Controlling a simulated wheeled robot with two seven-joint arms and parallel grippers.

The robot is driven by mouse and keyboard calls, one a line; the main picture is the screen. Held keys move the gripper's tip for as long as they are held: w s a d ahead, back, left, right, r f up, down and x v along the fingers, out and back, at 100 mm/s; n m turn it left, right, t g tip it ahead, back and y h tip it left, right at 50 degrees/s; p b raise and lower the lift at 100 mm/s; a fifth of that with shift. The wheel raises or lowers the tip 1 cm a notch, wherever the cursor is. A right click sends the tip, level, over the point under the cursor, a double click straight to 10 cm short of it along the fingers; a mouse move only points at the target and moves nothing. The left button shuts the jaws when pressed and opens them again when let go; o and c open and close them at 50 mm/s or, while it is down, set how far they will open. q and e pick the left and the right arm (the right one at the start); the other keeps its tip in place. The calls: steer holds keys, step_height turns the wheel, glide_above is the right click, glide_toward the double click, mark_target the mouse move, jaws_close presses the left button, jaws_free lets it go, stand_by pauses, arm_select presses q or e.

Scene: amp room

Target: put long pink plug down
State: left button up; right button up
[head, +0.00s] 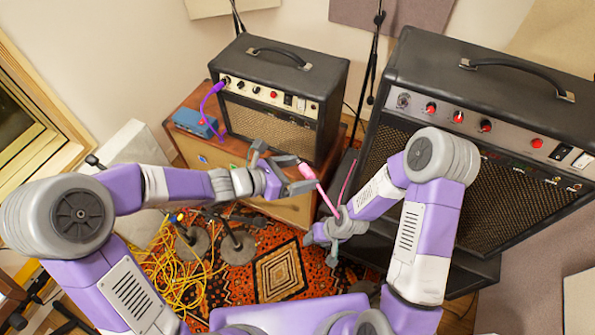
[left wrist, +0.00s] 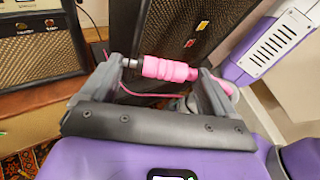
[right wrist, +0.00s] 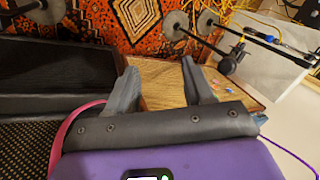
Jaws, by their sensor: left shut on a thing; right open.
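The long pink plug (head: 307,171) is held by my left gripper (head: 283,172), in the air in front of the small amp. In the left wrist view the plug (left wrist: 165,69) lies across between the two fingers of my left gripper (left wrist: 165,85), its metal tip toward the left finger. A pink cable (head: 325,197) runs from the plug down toward my right arm. My right gripper (head: 325,237) is lower and to the right. In the right wrist view its fingers (right wrist: 160,85) are apart with nothing between them.
A small amp (head: 275,95) stands on a wooden cabinet (head: 195,148) with a blue pedal (head: 194,123) and purple cable beside it. A large amp (head: 480,130) stands at the right. Yellow cables (head: 175,275) and mic stand bases lie on the patterned rug (head: 280,275).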

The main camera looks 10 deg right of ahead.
arm_select(q)
steer(key=w+a+f+n+t, duration=0.1)
steer(key=a+f, duration=0.4)
steer(key=a, duration=0.6)
steer(key=w+a+f+n+t+y, duration=0.1)
steer(key=a+f, duration=0.4)
steer(key=a, duration=0.6)
steer(key=shift+f+n+t+y, duration=0.15)
steer(key=shift+n+t+y, duration=0.15)
steer(key=shift+n+t, duration=0.15)
arm_select(e)
steer(key=s+f+m, duration=0.2)
steer(key=s+f, duration=0.2)
steer(key=s, duration=0.3)
steer(key=shift+s+a+g, duration=0.2)
steer(key=shift+s+g, duration=0.05)
steer(key=shift+g, duration=0.15)
arm_select(q)
steer(key=shift+a, duration=0.1)
